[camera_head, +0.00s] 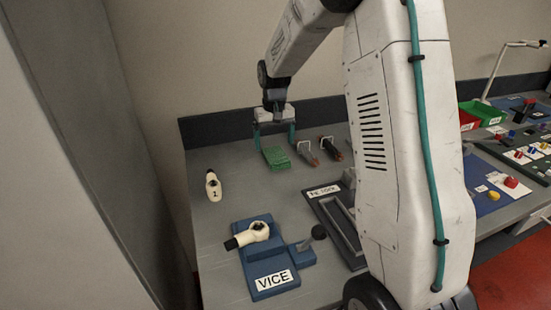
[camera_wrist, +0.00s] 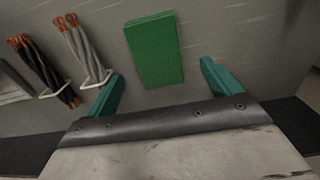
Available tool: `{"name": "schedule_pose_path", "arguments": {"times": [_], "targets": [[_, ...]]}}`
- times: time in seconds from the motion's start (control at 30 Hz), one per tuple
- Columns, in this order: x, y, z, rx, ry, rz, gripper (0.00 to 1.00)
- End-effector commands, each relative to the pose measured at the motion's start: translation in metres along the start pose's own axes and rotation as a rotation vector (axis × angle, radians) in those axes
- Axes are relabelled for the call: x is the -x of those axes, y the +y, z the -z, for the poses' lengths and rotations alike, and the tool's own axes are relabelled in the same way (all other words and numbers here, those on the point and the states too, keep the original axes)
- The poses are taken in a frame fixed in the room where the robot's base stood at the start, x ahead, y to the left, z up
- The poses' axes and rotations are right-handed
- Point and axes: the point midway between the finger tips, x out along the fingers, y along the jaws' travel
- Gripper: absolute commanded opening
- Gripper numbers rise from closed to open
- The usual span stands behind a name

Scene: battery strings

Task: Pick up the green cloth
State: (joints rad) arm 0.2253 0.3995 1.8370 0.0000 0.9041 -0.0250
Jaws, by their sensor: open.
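The green cloth (camera_head: 276,157) lies folded flat on the grey bench, near its back edge, in the head view. In the wrist view the cloth (camera_wrist: 154,50) is a flat green rectangle just beyond the fingertips, slightly left of the middle between them. My gripper (camera_head: 274,140) is above the back of the bench with its teal fingers spread apart. In the wrist view my gripper (camera_wrist: 160,80) is open and nothing is between its fingers. The exact height of the fingers above the cloth is hard to tell.
A cream part (camera_head: 213,186) marked 1 stands at left. A dark labelled rack (camera_head: 327,208) stands right.

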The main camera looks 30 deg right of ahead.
Motion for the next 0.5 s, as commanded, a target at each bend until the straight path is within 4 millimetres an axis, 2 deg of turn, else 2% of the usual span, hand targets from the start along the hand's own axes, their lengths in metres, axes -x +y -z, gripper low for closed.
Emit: {"name": "schedule_pose_path", "arguments": {"times": [0.23, 0.5], "targets": [[-0.037, 0.003, -0.004, 0.001, -0.004, 0.000, 0.89], [-0.047, 0.003, -0.004, 0.000, -0.001, 0.000, 0.89]]}}
